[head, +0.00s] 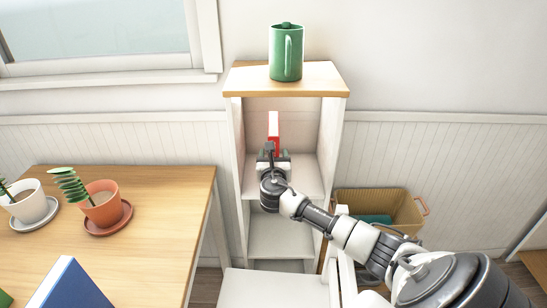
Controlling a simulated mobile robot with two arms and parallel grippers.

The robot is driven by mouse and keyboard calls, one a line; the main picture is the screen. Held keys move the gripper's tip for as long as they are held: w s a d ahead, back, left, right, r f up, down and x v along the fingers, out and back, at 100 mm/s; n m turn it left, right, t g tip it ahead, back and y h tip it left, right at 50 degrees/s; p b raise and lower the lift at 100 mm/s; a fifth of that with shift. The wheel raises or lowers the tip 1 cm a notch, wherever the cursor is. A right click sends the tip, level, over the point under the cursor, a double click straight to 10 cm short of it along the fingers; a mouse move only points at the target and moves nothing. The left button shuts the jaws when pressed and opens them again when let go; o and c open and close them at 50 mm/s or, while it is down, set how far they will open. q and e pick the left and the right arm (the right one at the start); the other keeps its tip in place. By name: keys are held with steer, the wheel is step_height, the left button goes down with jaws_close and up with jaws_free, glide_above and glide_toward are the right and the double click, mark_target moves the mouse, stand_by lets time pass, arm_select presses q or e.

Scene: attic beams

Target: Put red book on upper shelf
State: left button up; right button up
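The red book (274,127) stands upright, its pale page edge up, in the upper compartment of the white shelf unit (237,150). My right gripper (271,152) reaches into that compartment from the front, at the near end of the book. The gripper body hides the lower part of the book and the fingertips, so I cannot tell whether the fingers are closed on it or whether it touches the shelf board. My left gripper is not in view.
A green pitcher (286,54) stands on the unit's wooden top. A tan crate (400,207) is right of the unit. The wooden table (165,205) at left holds a white pot (30,207), a terracotta pot (102,209) and a blue book (68,287). The lower compartment looks empty.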

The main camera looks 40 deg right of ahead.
steer(key=v, duration=1.2)
steer(key=shift+r, duration=0.15)
